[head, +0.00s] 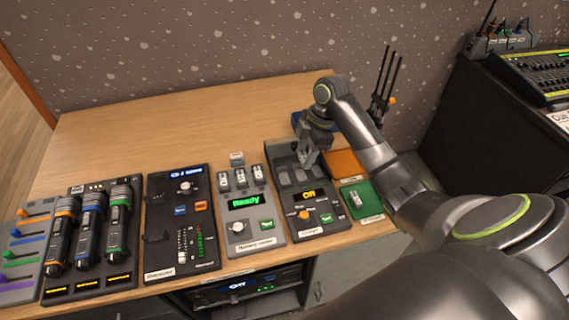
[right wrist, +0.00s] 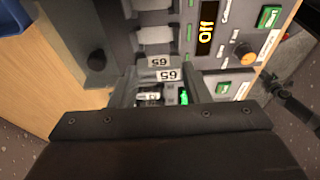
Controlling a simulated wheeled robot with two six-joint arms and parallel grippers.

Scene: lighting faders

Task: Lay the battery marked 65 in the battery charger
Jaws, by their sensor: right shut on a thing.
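The battery charger (head: 289,214) stands right of centre on the table, a dark unit with grey bays along its back and an orange "Off" display. It also shows in the right wrist view (right wrist: 197,62). My right gripper (head: 308,160) is over the charger's back right bays, pointing down. In the right wrist view its jaws (right wrist: 165,92) are shut on the battery marked 65 (right wrist: 166,75), at the end of the row of bays. I cannot tell whether the battery touches the bay floor. My left gripper is out of view.
Left of the charger is a "Ready" unit (head: 246,224) with several batteries at its back. A green tray (head: 372,209) holding a battery, an orange tray (head: 346,164) and a blue tray (head: 299,122) lie close to my right arm. The back left table is clear.

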